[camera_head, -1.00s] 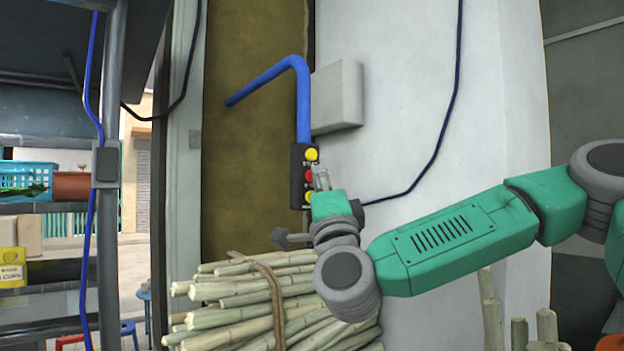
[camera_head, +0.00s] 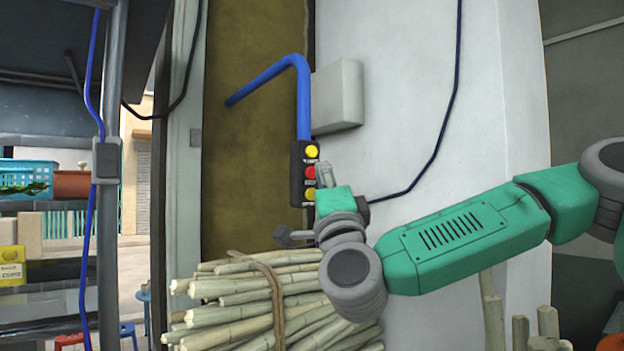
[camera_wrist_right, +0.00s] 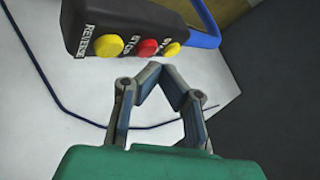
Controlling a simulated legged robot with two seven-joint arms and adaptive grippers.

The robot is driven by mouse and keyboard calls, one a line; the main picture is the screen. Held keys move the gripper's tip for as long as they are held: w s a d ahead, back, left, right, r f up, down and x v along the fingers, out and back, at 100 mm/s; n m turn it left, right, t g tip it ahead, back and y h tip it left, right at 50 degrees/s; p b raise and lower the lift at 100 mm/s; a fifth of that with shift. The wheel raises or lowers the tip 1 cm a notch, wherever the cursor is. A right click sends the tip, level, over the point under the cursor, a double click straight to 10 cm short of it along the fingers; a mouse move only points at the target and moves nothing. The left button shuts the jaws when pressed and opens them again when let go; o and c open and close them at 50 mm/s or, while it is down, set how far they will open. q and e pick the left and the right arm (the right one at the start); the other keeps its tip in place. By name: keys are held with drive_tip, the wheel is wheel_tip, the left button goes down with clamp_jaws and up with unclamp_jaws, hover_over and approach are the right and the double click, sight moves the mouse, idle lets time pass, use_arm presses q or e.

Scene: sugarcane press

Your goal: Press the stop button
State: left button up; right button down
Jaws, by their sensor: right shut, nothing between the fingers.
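A black control box (camera_head: 298,188) hangs on a blue pipe (camera_head: 303,110), with a red button (camera_head: 310,172) between two yellow buttons. In the right wrist view the red button (camera_wrist_right: 148,47) is labelled STOP; the yellow button (camera_wrist_right: 109,45) beside it is labelled REVERSE. My right gripper (camera_head: 323,169) is shut and empty, just right of the red button in the head view. In the right wrist view its fingertips (camera_wrist_right: 153,68) meet just below the red button, with a small gap showing. My left gripper is not in view.
A tied bundle of sugarcane (camera_head: 250,305) lies below the box. A grey wall box (camera_head: 338,97) is above right, and a dark cable (camera_head: 436,150) hangs on the white wall. A shelf with a blue basket (camera_head: 28,173) stands at the left.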

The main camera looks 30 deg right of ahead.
drive_tip(key=shift+s, duration=0.1)
drive_tip(key=shift+s+d+b, duration=0.2)
drive_tip(key=shift+s+b, duration=0.6)
drive_tip(key=shift+s, duration=1.7)
drive_tip(key=shift+y, duration=0.3)
